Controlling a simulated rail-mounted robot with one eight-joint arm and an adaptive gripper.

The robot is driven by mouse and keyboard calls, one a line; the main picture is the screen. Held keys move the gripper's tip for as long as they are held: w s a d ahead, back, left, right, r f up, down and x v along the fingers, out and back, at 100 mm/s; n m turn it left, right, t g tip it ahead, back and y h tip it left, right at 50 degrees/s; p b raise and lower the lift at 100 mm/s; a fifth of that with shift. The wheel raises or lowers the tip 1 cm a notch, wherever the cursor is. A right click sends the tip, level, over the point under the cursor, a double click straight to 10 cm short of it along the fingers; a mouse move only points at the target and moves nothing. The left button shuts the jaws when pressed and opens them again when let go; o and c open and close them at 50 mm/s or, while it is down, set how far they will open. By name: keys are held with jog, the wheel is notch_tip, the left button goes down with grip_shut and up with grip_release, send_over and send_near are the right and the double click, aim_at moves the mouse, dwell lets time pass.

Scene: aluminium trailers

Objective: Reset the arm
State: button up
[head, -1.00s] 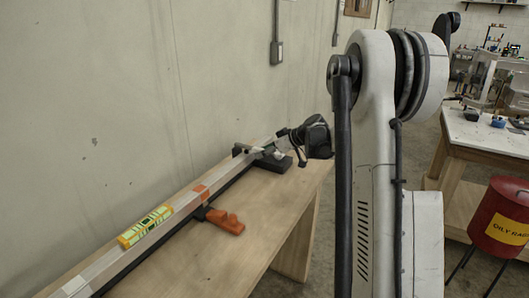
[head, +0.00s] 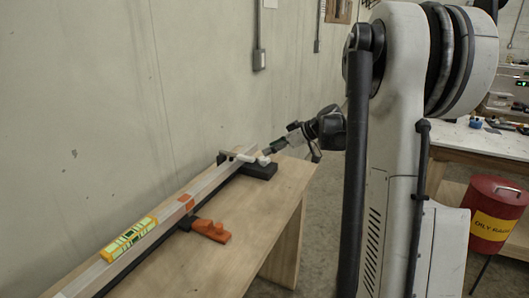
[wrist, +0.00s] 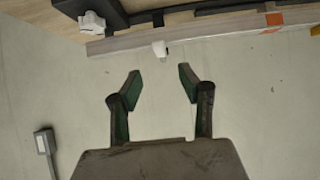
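My gripper (wrist: 158,84) is open in the wrist view, with two green-lined fingers apart and nothing between them. In the head view my gripper (head: 285,143) is near the far end of the workbench (head: 230,240), just beyond a long aluminium bar (head: 160,222). In the wrist view the bar (wrist: 200,34) crosses the top, beyond the fingertips and apart from them. A white clamp piece (wrist: 160,48) shows on the bar's near edge. My fingers are small and hard to make out in the head view.
A yellow-green level (head: 128,238) lies on the bar. An orange-handled clamp (head: 211,230) sits beside it. A black block (head: 260,171) supports the far end. A wall runs along the left with a grey switch box (head: 259,60). A red bin (head: 495,205) stands at right.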

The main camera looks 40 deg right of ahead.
jog(key=shift+s+d+r, duration=0.1)
jog(key=shift+s, duration=0.1)
dwell(0.5)
jog(key=s+a+r+m+g+h, duration=0.1)
jog(key=s+a+r, duration=0.1)
jog(key=s+a, duration=0.65)
jog(key=s+a+r+m+g+h, duration=0.1)
jog(key=s+a+r+m+g, duration=0.15)
jog(key=a, duration=1.05)
jog(key=s+a+f+h, duration=0.1)
jog(key=s+a+f, duration=0.1)
jog(key=s, duration=0.4)
jog(key=s+a+f+m+h, duration=0.1)
jog(key=s+a+f, duration=0.1)
jog(key=s+a, duration=0.3)
jog(key=s+a+f+m+h, duration=0.1)
jog(key=s+a, duration=0.3)
jog(key=s, duration=0.5)
jog(key=shift+s+f+t, duration=0.25)
jog(key=shift+f+t, duration=0.2)
jog(key=shift+f, duration=0.15)
